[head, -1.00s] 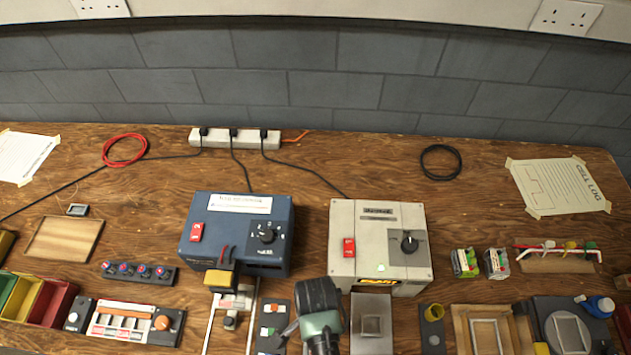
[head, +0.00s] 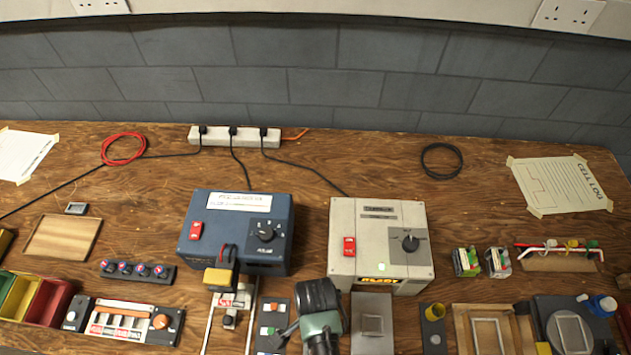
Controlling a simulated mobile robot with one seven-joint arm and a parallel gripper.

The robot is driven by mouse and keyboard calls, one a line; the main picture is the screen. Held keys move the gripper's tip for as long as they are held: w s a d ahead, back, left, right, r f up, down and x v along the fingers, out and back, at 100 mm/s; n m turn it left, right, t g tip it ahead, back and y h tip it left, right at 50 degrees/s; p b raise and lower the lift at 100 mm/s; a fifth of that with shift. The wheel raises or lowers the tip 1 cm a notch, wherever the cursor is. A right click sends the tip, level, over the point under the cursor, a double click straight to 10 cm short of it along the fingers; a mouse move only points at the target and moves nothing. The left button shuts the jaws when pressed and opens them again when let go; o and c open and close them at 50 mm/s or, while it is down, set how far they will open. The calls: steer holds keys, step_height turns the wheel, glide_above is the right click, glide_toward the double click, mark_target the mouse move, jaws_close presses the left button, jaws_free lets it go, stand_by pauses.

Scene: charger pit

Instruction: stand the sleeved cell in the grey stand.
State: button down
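The end of my arm, with my gripper (head: 318,300), shows at the bottom centre as a dark and grey-green shape seen from above. Its fingertips cannot be made out, nor whether it holds anything. A grey plate with a raised square frame (head: 372,325) lies just right of it, in front of the grey charger box; it may be the grey stand, but I cannot tell for sure. Two small blocks with green, white and red markings (head: 466,262) (head: 498,262) stand right of the grey box. I cannot tell which thing is the sleeved cell.
A blue charger box (head: 236,232) and a grey charger box (head: 380,243) stand mid-bench. A wooden tray (head: 63,237), coloured bins (head: 50,303) and a switch panel (head: 122,320) are at left. A wooden frame (head: 463,315) and a dark round-plated device (head: 545,310) are at right. The back of the bench is mostly clear.

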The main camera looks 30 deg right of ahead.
steer(key=shift+f, duration=0.3)
stand_by(0.4)
steer(key=c, duration=0.6)
jaws_free()
steer(key=shift+r, duration=0.1)
steer(key=shift+r+p, duration=3.5)
steer(key=shift+p, duration=0.25)
steer(key=shift+f, duration=0.1)
